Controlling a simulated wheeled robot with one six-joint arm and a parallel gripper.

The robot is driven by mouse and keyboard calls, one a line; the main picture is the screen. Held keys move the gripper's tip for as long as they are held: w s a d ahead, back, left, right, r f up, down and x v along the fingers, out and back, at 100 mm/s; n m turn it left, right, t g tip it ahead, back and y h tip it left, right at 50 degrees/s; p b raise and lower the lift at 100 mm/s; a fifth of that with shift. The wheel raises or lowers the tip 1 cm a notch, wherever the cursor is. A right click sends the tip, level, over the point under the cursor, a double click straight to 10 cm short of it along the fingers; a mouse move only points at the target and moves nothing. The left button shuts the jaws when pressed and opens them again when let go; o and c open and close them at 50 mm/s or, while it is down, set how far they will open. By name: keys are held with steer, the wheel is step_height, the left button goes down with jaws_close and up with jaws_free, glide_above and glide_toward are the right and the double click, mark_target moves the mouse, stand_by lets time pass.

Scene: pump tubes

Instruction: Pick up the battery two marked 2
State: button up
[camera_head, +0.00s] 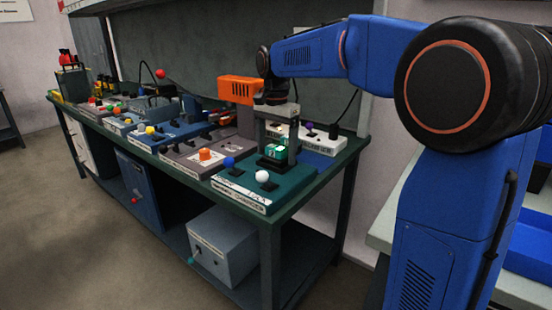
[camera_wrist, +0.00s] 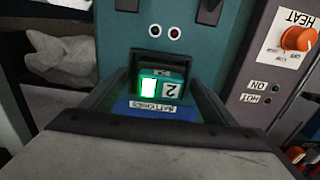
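The battery marked 2 (camera_head: 275,152) is a small green block in a dark holder on the teal panel at the near end of the bench. The wrist view shows its white square with an upside-down 2 (camera_wrist: 171,89) and a bright green lit patch (camera_wrist: 149,87) beside it. My gripper (camera_head: 277,148) points down over it, with one finger on each side. In the wrist view my gripper (camera_wrist: 162,82) looks open, with narrow gaps between the fingers and the battery. Its lower part is hidden.
A white ball-topped lever (camera_head: 262,176) and a blue one (camera_head: 229,162) stand close by on the panel. A heat panel with an orange knob (camera_wrist: 298,38) lies to the side. A white box (camera_head: 312,139) stands behind. The floor left of the bench is clear.

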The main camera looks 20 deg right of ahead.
steer(key=c, duration=1.5)
steer(key=shift+o, duration=0.2)
steer(key=shift+r, duration=0.15)
